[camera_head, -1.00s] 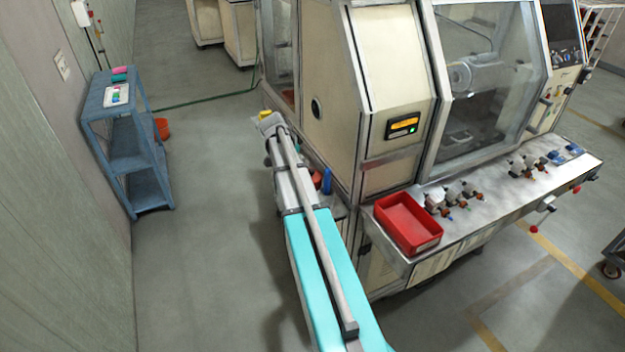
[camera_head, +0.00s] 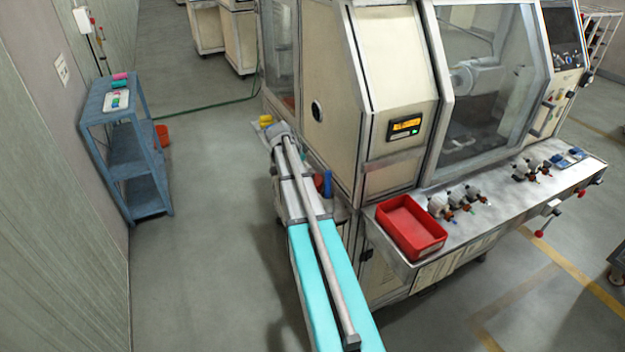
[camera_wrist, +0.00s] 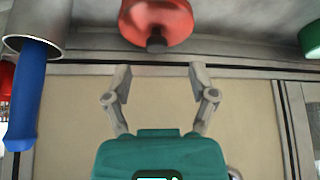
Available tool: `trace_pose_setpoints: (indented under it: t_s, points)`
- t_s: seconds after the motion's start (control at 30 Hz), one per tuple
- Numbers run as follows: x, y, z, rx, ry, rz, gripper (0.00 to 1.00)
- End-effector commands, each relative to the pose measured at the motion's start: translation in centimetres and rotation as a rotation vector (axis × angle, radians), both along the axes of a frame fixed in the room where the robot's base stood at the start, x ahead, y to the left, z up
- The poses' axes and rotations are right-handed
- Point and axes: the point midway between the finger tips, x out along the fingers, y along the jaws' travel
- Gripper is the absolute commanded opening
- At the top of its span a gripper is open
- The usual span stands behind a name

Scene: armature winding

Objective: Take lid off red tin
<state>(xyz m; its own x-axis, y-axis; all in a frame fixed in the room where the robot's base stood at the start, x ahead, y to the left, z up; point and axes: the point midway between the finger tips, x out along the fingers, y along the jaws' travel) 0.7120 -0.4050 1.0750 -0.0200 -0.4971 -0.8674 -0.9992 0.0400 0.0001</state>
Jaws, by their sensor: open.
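The red tin (camera_wrist: 158,14) is at the top middle of the wrist view, cut off by the picture edge. A dark knob (camera_wrist: 157,42) sticks out of its near end, pointing down the picture towards my gripper. My gripper (camera_wrist: 159,72) is open and empty. Its two fingers are spread either side of the knob's line, below it in the picture and apart from it. In the head view a red object (camera_head: 319,182), probably the tin, shows partly behind my arm. My fingers are hidden there.
In the wrist view a blue handle (camera_wrist: 28,95) stands in a metal cup (camera_wrist: 38,22) at left. A green object (camera_wrist: 311,38) is at the right edge. In the head view a red tray (camera_head: 410,228) sits on the machine's ledge. A blue shelf (camera_head: 130,150) stands left, with free floor between.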

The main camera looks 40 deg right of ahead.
Motion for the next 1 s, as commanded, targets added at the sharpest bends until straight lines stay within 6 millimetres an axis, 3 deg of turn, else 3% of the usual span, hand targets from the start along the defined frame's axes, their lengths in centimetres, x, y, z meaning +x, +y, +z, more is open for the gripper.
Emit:
trace_pose_setpoints:
  t_s: [0.6,1.0]
  points:
    - [-0.5,-2.2,-4.0,0.000,0.000,-0.001,0.74]
    - [-0.6,-2.6,-4.4,0.000,0.000,0.000,0.74]
